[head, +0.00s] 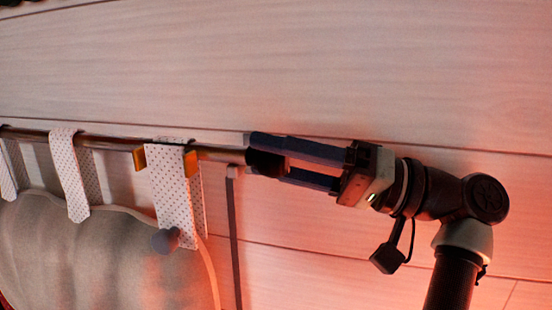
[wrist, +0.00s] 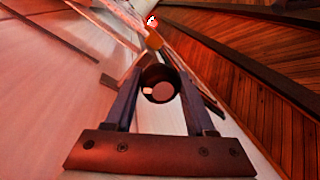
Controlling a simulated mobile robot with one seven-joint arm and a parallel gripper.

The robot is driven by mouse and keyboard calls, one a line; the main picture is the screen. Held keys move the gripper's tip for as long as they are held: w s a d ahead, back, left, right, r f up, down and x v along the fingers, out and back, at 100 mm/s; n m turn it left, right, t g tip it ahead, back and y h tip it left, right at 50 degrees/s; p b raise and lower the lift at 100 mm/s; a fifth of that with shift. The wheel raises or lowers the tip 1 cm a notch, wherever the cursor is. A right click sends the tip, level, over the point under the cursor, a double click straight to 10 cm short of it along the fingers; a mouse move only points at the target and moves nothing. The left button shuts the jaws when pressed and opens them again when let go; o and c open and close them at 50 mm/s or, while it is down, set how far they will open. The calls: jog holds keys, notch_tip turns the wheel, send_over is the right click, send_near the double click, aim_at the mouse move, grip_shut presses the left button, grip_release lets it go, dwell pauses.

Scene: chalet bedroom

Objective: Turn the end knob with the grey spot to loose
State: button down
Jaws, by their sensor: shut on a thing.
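The dark round end knob (head: 264,163) sits at the right end of a metal rod (head: 220,156) along the pale wall. In the wrist view the knob (wrist: 160,72) faces the camera end-on, with a small pale spot on the left of its face and a round, lighter centre. My gripper (head: 267,160) comes from the right, roughly in line with the rod. Its two blue fingers are shut on the knob, one on each side; they also flank it in the wrist view (wrist: 160,82). The fingers hide part of the knob's sides.
The rod passes through a brass bracket (head: 191,163) and dotted fabric loops (head: 76,180) that carry a grey padded panel (head: 110,260). A dark vertical strip (head: 235,220) runs below the rod near the knob.

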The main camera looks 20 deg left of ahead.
jog(key=shift+f, duration=0.2)
jog(key=c, duration=0.6)
grip_release()
jog(key=o, duration=0.3)
jog(key=shift+r, duration=0.1)
jog(key=shift+o, duration=0.2)
jog(key=shift+r, duration=0.15)
